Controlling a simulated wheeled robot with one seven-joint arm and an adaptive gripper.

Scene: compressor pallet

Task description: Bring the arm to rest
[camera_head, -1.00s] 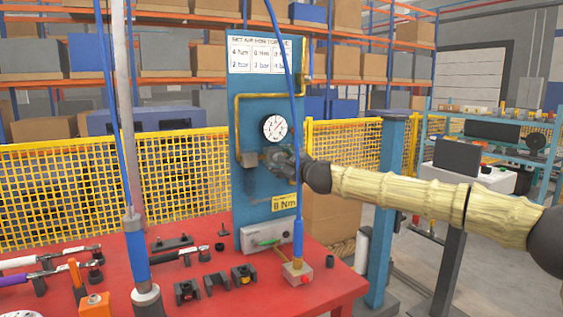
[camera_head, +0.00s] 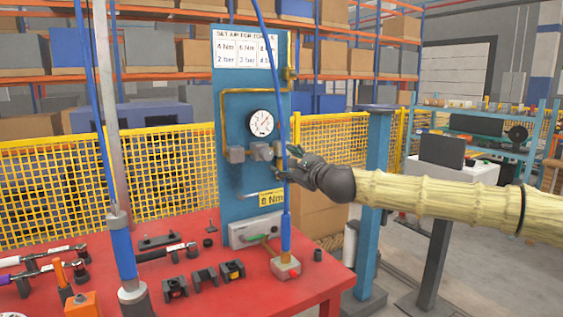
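My gripper (camera_head: 284,164) is at the right edge of the blue panel (camera_head: 236,104), in front of the fence. My arm reaches in from the right, level, in a pale ribbed sleeve. The gripper's fingers are small and dark, and I cannot tell whether they are open. A grey regulator (camera_head: 262,151) sits on the panel just left of the fingertips. It shows uncovered, and I see nothing held. A round white gauge (camera_head: 261,123) is above the regulator; its reading is too small to tell. A yellow label (camera_head: 271,197) reading 8 Nm is below.
The red table (camera_head: 220,300) holds tools, black holders (camera_head: 204,277) and a small box with a red button (camera_head: 286,267). A blue hose (camera_head: 284,110) hangs close to my gripper. Open floor lies at the lower right.

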